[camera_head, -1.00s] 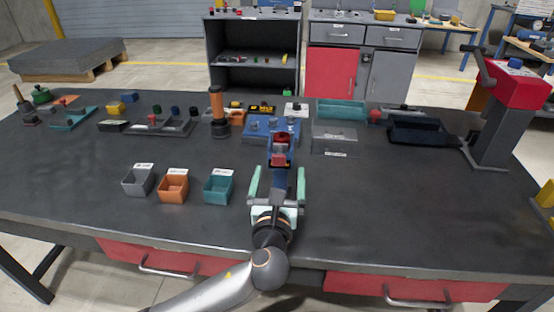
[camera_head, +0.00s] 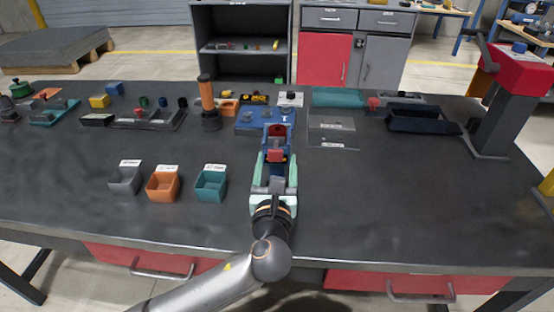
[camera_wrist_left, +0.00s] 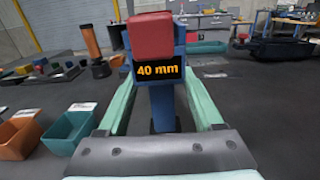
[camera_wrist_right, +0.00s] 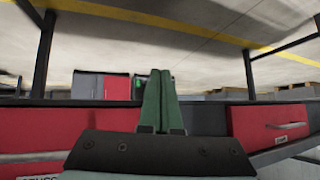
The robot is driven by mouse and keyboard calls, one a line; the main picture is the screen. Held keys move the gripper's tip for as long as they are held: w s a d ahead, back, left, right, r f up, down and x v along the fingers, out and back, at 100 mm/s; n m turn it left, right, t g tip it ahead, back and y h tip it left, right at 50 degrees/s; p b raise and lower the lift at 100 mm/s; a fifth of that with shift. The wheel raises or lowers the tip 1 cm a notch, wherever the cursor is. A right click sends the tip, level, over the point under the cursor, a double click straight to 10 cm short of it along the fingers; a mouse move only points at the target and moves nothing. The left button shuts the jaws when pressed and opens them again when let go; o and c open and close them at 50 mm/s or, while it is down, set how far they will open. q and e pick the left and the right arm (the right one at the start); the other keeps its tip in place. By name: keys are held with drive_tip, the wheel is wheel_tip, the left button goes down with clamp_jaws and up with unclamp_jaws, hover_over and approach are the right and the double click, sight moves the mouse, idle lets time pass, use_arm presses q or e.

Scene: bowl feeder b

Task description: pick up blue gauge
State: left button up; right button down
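The blue gauge (camera_head: 276,138) stands on the table near the middle, with a red block on it. In the left wrist view the gauge (camera_wrist_left: 167,102) shows a "40 mm" label under its red block. My left gripper (camera_head: 274,163) reaches in from the front of the table. Its green fingers are apart, one on each side of the gauge's blue stem, with gaps visible on both sides in the left wrist view (camera_wrist_left: 163,100). Its lower end is partly hidden by the gripper. My right gripper (camera_wrist_right: 160,100) is shut and empty, in front of the red drawers, outside the head view.
Grey, orange and teal bins (camera_head: 211,184) stand left of my left gripper. A blue fixture (camera_head: 250,120) and an orange-handled tool (camera_head: 207,100) are behind. The front right of the table is clear.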

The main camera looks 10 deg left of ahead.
use_arm(q)
clamp_jaws()
drive_tip(key=shift+r, duration=0.1)
use_arm(e)
drive_tip(key=shift+w+r, duration=0.15)
idle(0.3)
